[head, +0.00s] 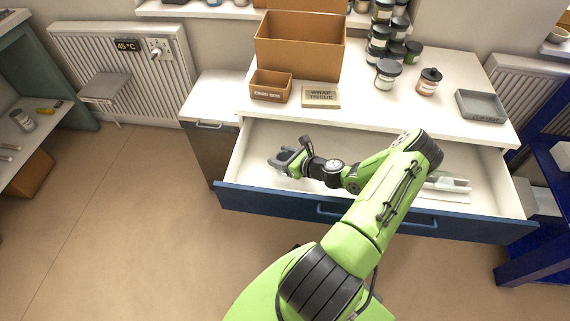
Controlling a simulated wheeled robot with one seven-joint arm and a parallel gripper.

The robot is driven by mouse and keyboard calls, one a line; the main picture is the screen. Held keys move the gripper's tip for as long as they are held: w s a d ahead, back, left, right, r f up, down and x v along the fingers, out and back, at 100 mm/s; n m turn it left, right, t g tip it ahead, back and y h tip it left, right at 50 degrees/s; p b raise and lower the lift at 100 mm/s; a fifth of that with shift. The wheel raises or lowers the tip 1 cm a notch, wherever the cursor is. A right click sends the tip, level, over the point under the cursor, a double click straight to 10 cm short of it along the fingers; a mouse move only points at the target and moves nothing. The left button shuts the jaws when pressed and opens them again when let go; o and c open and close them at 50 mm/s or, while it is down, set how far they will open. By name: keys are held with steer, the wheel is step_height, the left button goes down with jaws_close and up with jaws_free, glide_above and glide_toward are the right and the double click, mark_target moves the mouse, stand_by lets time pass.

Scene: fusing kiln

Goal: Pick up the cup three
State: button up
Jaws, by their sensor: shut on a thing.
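My gripper (281,160) is over the left part of the open drawer (262,192), with its fingers pointing left. It is shut on a small grey thing, which I take to be cup three. The fingers hide most of it, and no label on it can be read. I cannot tell whether it touches the drawer floor.
An open cardboard box (298,61), a small labelled carton (270,89), a wrap tissue pack (320,97), several jars (387,74) and a grey tray (481,106) stand on the worktop (446,87). Light-coloured items (446,183) lie at the drawer's right.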

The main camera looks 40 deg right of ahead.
steer(key=shift+c, duration=0.6)
step_height(320, 180, up, 10)
steer(key=p, duration=0.3)
steer(key=shift+p, duration=0.4)
